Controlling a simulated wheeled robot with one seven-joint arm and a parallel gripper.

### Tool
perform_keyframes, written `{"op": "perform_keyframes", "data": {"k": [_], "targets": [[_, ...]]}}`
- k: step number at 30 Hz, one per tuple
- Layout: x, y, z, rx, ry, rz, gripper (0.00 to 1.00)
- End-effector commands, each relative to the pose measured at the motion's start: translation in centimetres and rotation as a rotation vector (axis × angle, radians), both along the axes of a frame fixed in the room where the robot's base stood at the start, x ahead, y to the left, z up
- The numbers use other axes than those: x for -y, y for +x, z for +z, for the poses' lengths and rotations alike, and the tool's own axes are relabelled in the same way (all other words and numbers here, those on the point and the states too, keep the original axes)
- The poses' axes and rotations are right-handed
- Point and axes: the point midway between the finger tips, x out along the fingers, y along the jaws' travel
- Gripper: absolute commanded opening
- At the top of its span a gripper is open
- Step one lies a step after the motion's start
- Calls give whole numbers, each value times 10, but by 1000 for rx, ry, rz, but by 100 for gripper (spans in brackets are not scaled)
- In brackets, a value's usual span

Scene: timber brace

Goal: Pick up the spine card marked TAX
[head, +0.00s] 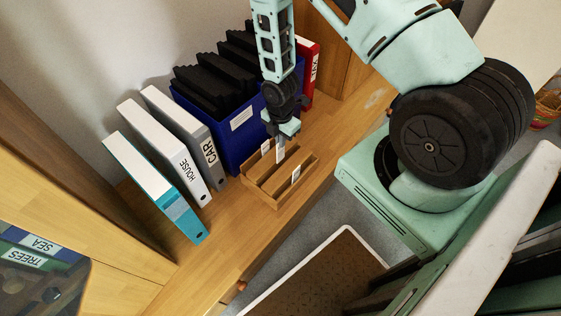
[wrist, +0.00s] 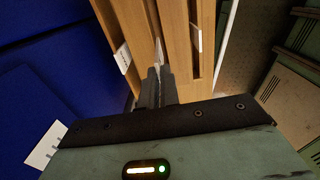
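A wooden card holder (head: 261,191) with long slots stands on the wooden surface. Several white cards stand at it: a left card (head: 265,147), a middle card (head: 280,154) and a right card (head: 296,173). Their lettering is too small to read, so I cannot tell which says TAX. My gripper (head: 279,139) points down over the holder. In the wrist view, my gripper (wrist: 159,78) has its fingers close together on the middle card (wrist: 159,52), seen nearly edge-on. The left card (wrist: 122,58) and right card (wrist: 196,37) stand on either side, apart from the fingers.
A blue box (head: 228,145) with black dividers stands behind the holder. Left of it are binders marked CAR (head: 202,148) and HOUSE (head: 185,167), and a teal binder (head: 177,208). A red binder (head: 310,73) stands right of the box. Bare wood lies in front.

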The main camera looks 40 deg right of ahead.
Motion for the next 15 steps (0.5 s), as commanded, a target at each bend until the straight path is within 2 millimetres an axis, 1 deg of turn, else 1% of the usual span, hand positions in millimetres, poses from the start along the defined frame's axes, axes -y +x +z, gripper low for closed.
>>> {"op": "perform_keyframes", "data": {"k": [1,15], "targets": [[0,0,6,0,0,0,0],[0,0,32,0,0,0,0]]}}
